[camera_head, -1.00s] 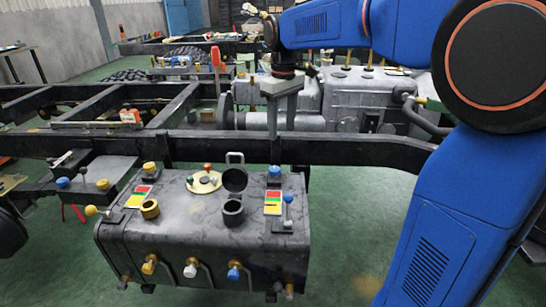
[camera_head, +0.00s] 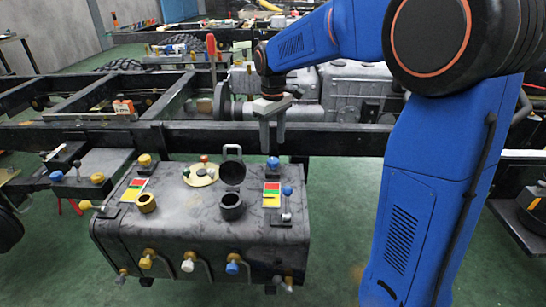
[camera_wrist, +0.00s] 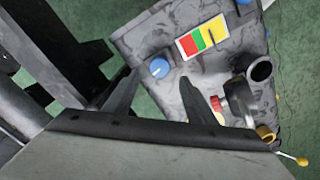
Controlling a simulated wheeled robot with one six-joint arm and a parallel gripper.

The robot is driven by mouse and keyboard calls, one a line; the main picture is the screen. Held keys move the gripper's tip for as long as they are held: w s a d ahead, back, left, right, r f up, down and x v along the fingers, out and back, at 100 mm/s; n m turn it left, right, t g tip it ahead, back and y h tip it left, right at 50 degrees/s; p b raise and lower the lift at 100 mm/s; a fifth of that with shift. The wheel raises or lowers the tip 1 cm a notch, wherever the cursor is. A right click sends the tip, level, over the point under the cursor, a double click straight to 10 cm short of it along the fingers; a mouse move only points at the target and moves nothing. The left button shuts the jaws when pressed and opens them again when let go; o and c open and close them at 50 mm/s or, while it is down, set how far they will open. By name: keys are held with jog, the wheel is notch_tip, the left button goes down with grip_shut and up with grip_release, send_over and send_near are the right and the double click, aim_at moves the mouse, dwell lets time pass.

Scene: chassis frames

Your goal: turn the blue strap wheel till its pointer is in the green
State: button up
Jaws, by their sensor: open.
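The blue strap wheel (camera_head: 273,162) is a small round knob at the back right of the dark grey tank top. It also shows in the wrist view (camera_wrist: 160,68). Beside it lies a gauge (camera_head: 271,194) with red, green and yellow bands. In the wrist view, a thin dark pointer on the gauge (camera_wrist: 202,37) seems to lie near the green-yellow border; its exact place is hard to tell. My gripper (camera_head: 272,146) is open and empty, pointing down just above the wheel. In the wrist view, the wheel shows between and beyond the fingertips (camera_wrist: 158,80), apparently not touched.
An open filler neck (camera_head: 231,206) with a raised lid (camera_head: 233,170) is to the left. A black chassis rail (camera_head: 220,137) runs close behind the tank. Several coloured valves line the tank's front.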

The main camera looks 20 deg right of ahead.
aim_at(273, 160)
notch_tip(273, 160, down, 7)
jog(key=shift+r, duration=0.1)
dwell(0.4)
jog(key=c, duration=1)
jog(key=shift+c, duration=0.2)
jog(key=shift+m, duration=0.3)
jog(key=m, duration=0.6)
jog(key=o, duration=1)
